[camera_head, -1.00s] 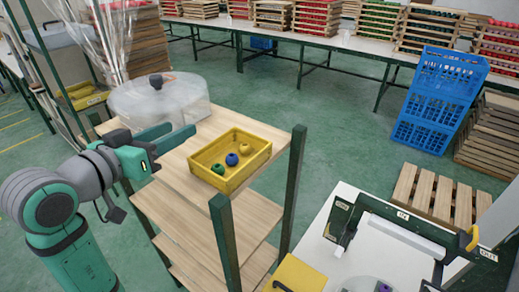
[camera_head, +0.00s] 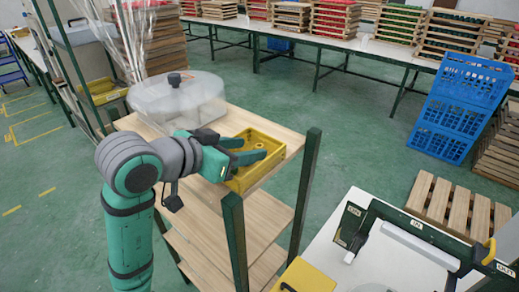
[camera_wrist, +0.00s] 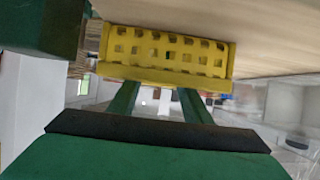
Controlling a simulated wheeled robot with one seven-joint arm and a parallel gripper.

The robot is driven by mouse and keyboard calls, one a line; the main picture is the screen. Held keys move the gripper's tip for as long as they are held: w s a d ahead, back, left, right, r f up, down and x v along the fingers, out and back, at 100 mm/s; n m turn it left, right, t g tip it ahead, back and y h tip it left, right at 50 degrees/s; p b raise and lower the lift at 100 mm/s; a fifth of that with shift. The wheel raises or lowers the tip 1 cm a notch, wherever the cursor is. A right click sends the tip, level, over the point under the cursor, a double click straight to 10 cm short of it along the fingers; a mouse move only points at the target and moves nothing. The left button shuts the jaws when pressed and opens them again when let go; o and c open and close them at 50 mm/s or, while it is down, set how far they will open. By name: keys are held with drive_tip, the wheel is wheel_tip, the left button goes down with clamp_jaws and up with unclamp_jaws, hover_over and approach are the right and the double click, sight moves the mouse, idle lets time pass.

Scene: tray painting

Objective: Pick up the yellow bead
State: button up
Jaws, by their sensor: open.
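The yellow bead (camera_head: 257,142) appears as a small yellowish shape inside the yellow tray (camera_head: 277,160) in the head view, hard to tell from the tray floor. The tray stands on the wooden top of a shelf rack. My gripper (camera_head: 254,149) is open and empty, with its fingers reaching over the tray's left part from the left. In the wrist view the two green fingers (camera_wrist: 157,92) point at the tray's slotted yellow wall (camera_wrist: 167,77). The bead cannot be made out there. The blue and green beads are hidden behind my gripper in the head view.
A clear round dome (camera_head: 180,98) with a dark knob stands behind the tray on the rack top. Dark green rack posts (camera_head: 307,180) rise at the front and right of the tray. A white table with a green-framed machine (camera_head: 420,240) stands at the lower right.

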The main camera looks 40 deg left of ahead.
sight(256, 148)
drive_tip(key=shift+x, duration=1.75)
drive_tip(key=c, duration=1.1)
drive_tip(key=shift+r, duration=0.1)
